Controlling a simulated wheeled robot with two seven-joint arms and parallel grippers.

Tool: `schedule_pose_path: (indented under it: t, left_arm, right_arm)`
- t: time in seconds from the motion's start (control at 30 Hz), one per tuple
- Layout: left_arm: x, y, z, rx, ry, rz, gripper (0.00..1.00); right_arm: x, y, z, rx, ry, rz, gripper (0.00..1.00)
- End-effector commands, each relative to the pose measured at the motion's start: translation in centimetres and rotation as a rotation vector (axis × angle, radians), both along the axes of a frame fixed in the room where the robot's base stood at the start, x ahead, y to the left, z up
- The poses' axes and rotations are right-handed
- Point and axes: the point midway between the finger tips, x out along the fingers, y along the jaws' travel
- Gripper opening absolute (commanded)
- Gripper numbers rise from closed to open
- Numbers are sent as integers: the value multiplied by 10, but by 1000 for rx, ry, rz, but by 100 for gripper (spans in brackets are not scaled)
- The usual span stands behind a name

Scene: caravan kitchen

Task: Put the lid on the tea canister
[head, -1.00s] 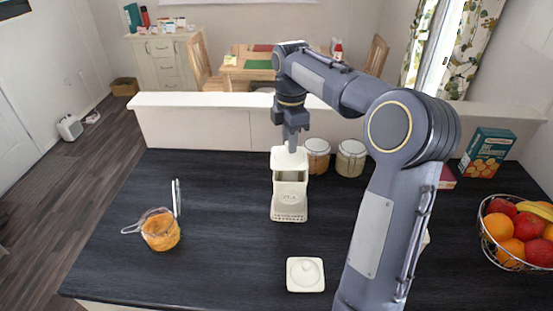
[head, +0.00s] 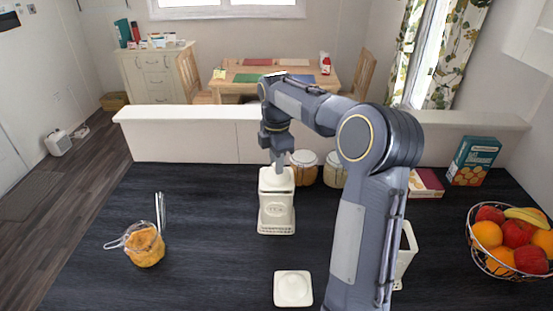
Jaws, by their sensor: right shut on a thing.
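The cream tea canister (head: 277,213) stands upright on the dark counter near the middle of the head view, its lettering facing me. My right gripper (head: 280,168) comes down from above and is shut on a cream lid (head: 276,182). This lid is at the canister's top, level and lined up with it. No dark opening shows between them, but I cannot tell whether the lid is fully seated. Another square cream lid (head: 293,289) lies on the counter in front. My left gripper is not in view.
A second cream canister (head: 406,255) is partly hidden behind my right arm. Two jars (head: 304,168) stand behind the tea canister. An orange jar (head: 145,248) is at left; a fruit basket (head: 512,242) and boxes (head: 473,161) are at right. The counter's left-centre is clear.

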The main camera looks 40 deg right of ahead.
Motion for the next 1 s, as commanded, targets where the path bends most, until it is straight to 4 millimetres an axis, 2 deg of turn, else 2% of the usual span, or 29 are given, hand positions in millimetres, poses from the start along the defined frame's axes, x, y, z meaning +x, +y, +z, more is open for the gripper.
schedule_pose_path:
  t: [1.0]
  left_arm:
    - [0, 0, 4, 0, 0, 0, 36]
  right_arm:
    - [0, 0, -1, 0, -1, 0, 0]
